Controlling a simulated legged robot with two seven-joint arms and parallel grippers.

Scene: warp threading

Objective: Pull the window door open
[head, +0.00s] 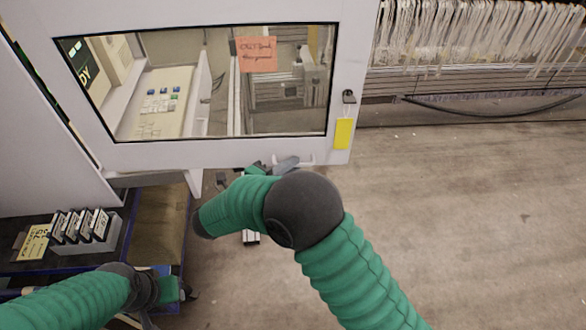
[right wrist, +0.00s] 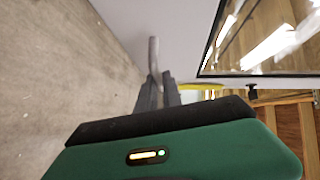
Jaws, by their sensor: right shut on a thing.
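The window door (head: 225,155) is a white frame around a dark-edged pane, in the upper part of the head view. An orange note (head: 257,54) is on its pane and a yellow tag (head: 343,133) hangs at its right side. My right gripper (head: 276,166) is at the door's lower edge, partly hidden by my arm. In the right wrist view my right gripper (right wrist: 159,88) is shut on a grey handle bar (right wrist: 153,54) beside the door's pane (right wrist: 265,35). My left gripper (head: 180,291) is low at the left, away from the door; its fingers are unclear.
A dark shelf at the lower left holds a grey box (head: 84,235) of upright cards and a yellow label (head: 33,242). A white panel (head: 45,150) stands left of the door. Pale hanging strands (head: 470,35) line the back right. The floor (head: 460,210) at the right is clear.

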